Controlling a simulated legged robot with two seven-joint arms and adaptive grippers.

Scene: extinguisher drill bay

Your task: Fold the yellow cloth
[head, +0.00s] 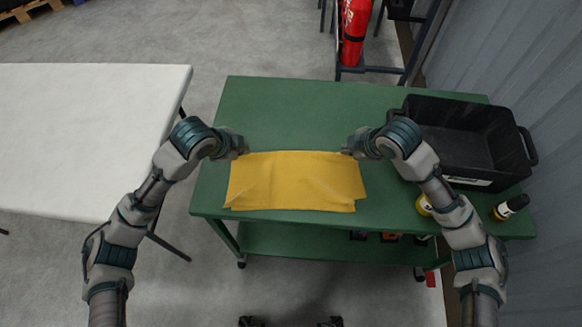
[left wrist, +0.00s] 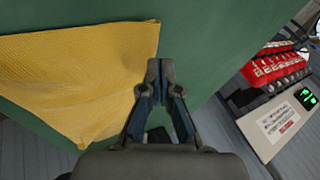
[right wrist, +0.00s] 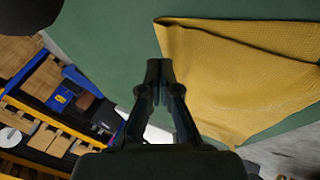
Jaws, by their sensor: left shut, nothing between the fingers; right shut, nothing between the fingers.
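The yellow cloth (head: 295,182) lies on the green table as a wide flat rectangle, doubled over, with slightly uneven layers along its front edge. It also shows in the left wrist view (left wrist: 75,75) and the right wrist view (right wrist: 240,75). My left gripper (head: 242,149) is at the cloth's back left corner; its fingers (left wrist: 160,66) are shut and empty, just beside the cloth edge. My right gripper (head: 347,151) is near the back right corner; its fingers (right wrist: 159,66) are shut and empty, next to the cloth edge.
The green table (head: 290,110) is clear behind the cloth. A black crate (head: 465,145) stands at its right, with a yellow item (head: 423,205) and a dark bottle (head: 511,207) nearby. A white table (head: 85,130) stands to the left. A red extinguisher (head: 354,30) stands behind.

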